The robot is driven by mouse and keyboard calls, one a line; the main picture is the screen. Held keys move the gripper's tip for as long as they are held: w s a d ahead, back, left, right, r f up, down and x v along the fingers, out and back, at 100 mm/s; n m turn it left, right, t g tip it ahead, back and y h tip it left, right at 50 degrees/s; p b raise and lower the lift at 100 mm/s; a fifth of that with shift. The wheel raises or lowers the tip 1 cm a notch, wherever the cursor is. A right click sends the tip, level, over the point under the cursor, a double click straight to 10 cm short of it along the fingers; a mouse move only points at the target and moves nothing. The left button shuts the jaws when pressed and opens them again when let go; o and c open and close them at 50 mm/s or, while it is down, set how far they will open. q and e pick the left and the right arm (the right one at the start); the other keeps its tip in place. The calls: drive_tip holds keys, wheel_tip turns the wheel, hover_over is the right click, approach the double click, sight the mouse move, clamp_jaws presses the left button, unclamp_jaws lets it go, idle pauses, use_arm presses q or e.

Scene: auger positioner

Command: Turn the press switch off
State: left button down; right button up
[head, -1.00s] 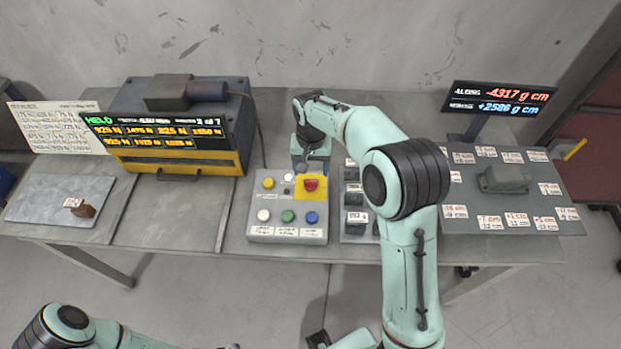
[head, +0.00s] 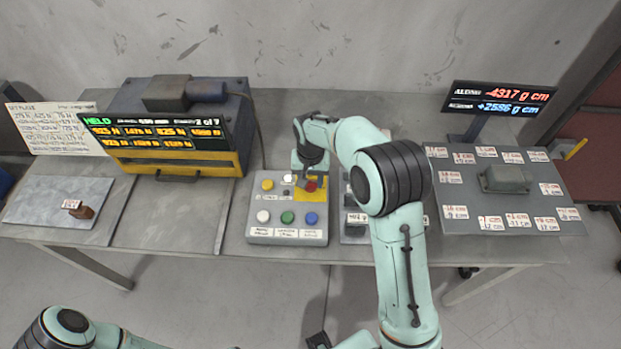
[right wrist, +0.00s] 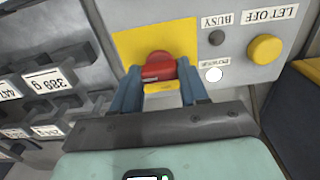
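The press switch is a red knob (head: 311,186) on a yellow plate at the upper right of the grey button panel (head: 258,230). The red knob also shows in the right wrist view (right wrist: 158,68), with the yellow plate (right wrist: 125,42) around it. My right gripper (right wrist: 158,75) is open, with one blue finger on each side of the knob. I cannot tell whether the fingers touch it. In the head view my right gripper (head: 304,172) partly covers the plate.
Yellow, white, green and blue buttons share the panel; a yellow one (right wrist: 265,50) and a lit white lamp (right wrist: 213,74) show beside the plate. Labelled weights (right wrist: 45,80) sit close by. A display box (head: 180,130) stands left, a balance board (head: 490,215) right.

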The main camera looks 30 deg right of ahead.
use_arm(q)
drive_tip(key=shift+r, duration=0.1)
use_arm(e)
drive_tip(key=shift+n, duration=0.5)
drive_tip(key=n, duration=0.3)
drive_tip(key=shift+n+p, duration=0.3)
drive_tip(key=shift+n, duration=0.1)
drive_tip(key=n, duration=0.4)
drive_tip(key=n+p, duration=0.1)
drive_tip(key=n, duration=0.4)
use_arm(q)
drive_tip(key=shift+w+r+p, duration=0.25)
drive_tip(key=shift+w+r, duration=0.3)
drive_tip(key=shift+r, duration=0.2)
drive_tip(key=shift+w+r+p, duration=0.2)
drive_tip(key=shift+w+r, duration=0.35)
drive_tip(key=shift+r, duration=0.2)
use_arm(e)
drive_tip(key=shift+n, duration=2.3)
drive_tip(key=o, duration=1.1)
